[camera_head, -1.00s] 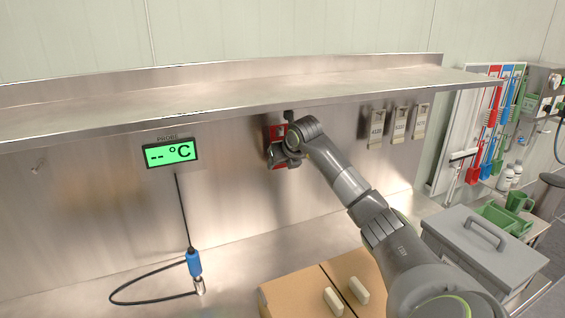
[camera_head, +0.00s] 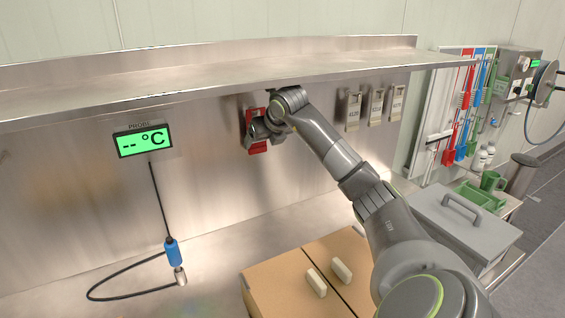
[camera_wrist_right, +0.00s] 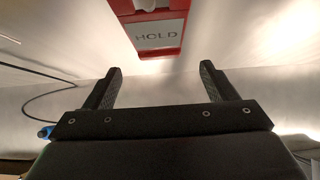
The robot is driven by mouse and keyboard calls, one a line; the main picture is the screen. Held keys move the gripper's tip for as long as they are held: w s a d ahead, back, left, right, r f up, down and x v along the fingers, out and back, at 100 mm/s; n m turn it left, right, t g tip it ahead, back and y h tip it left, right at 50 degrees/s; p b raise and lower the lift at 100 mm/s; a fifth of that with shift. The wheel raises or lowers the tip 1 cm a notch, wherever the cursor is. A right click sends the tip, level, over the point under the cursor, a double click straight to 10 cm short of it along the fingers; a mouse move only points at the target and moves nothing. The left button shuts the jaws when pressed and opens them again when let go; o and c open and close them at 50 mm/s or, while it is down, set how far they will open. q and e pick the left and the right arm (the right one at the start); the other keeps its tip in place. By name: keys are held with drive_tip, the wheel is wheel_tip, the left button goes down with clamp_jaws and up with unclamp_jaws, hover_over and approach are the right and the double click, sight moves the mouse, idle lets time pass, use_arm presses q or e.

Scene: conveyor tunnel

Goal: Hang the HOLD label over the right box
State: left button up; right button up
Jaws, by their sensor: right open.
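The red HOLD label (camera_head: 258,147) is against the steel back wall below the shelf, left of centre in the head view. In the right wrist view the HOLD label (camera_wrist_right: 160,34) shows a white panel in a red frame, beyond the fingertips. My right gripper (camera_head: 261,130) is in front of it and partly hides it. In the wrist view the right gripper's fingers (camera_wrist_right: 161,70) are apart with nothing between them. Cardboard boxes (camera_head: 272,290) stand at the bottom; a dark line divides their tops, and my arm hides part of the right one. My left gripper is not in view.
The steel shelf (camera_head: 220,83) overhangs the gripper closely. Several pale tags (camera_head: 376,106) hang on the wall to the right. A probe (camera_head: 173,253) with a cable stands left on the counter. A grey lidded case (camera_head: 455,222) is at right. Two pale blocks (camera_head: 342,270) lie on the boxes.

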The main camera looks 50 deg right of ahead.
drive_tip(key=s+a+b, duration=0.3)
drive_tip(key=s+b, duration=0.2)
drive_tip(key=s, duration=0.6)
drive_tip(key=shift+s+a, duration=0.2)
drive_tip(key=shift+a, duration=0.15)
drive_tip(key=shift+f, duration=0.1)
idle(0.5)
